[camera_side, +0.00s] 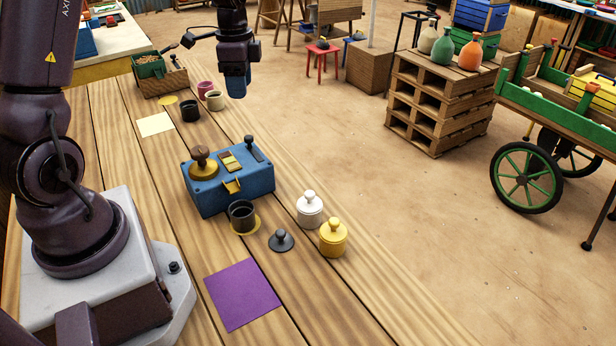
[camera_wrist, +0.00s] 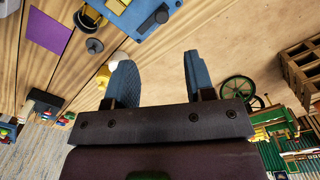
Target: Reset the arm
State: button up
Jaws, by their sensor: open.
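My gripper (camera_side: 236,82) hangs in the air above the far part of the table, beyond the blue box, in the side view. In the wrist view its two blue fingers (camera_wrist: 156,82) stand apart with nothing between them. The wooden table (camera_side: 330,306) runs below it. A blue box (camera_side: 228,190) with a brass pan, knobs and a yellow spout stands mid-table. A black cup (camera_side: 242,215) stands on a yellow disc in front of the spout. A dark lid (camera_side: 281,240) with a knob lies beside it.
A white jar (camera_side: 309,208) and a yellow jar (camera_side: 333,237) stand near the right edge. A purple square (camera_side: 242,293) lies in front and a pale square (camera_side: 155,124) farther back. Several cups, including a black one (camera_side: 190,108), and a wooden crate (camera_side: 165,83) stand at the far end.

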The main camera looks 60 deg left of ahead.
jog(key=s+d+r+n+t, duration=0.3)
jog(key=s+d+r, duration=0.3)
jog(key=d, duration=0.4)
jog(key=s+d+r+n+t, duration=0.2)
jog(key=s+d+r, duration=0.5)
jog(key=d, duration=0.4)
jog(key=shift+s+n+t, duration=0.4)
jog(key=shift+s+n, duration=0.35)
jog(key=shift+n, duration=0.05)
